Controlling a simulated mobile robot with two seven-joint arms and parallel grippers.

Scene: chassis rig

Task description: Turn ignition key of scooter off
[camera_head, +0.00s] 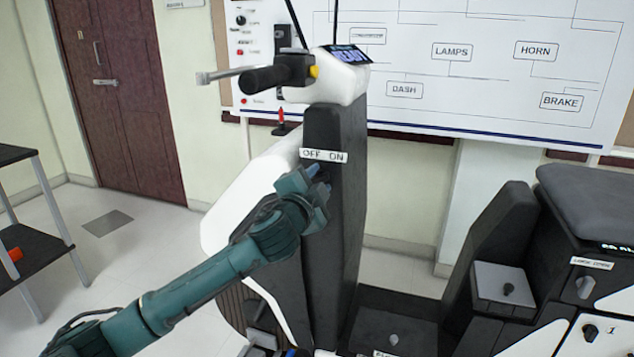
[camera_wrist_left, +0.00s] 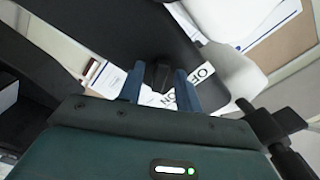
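The scooter's dark front panel (camera_head: 338,210) stands upright in the head view, with a white OFF ON label (camera_head: 323,156) on it. My left gripper (camera_head: 317,178) is at the panel just below this label and hides the ignition key there. In the left wrist view a dark piece that looks like the key (camera_wrist_left: 160,75) lies between the two blue fingers of my left gripper (camera_wrist_left: 158,84). The fingers stand apart on either side of it, and I cannot see clear contact. The label (camera_wrist_left: 190,93) is close to the right finger. My right gripper is not in view.
The scooter's handlebar (camera_head: 275,76) and lit dash display (camera_head: 346,54) are above the panel. The seat (camera_head: 595,205) is at the right. A wiring board (camera_head: 425,70) hangs behind. A dark shelf (camera_head: 30,225) stands at the far left, with open floor between.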

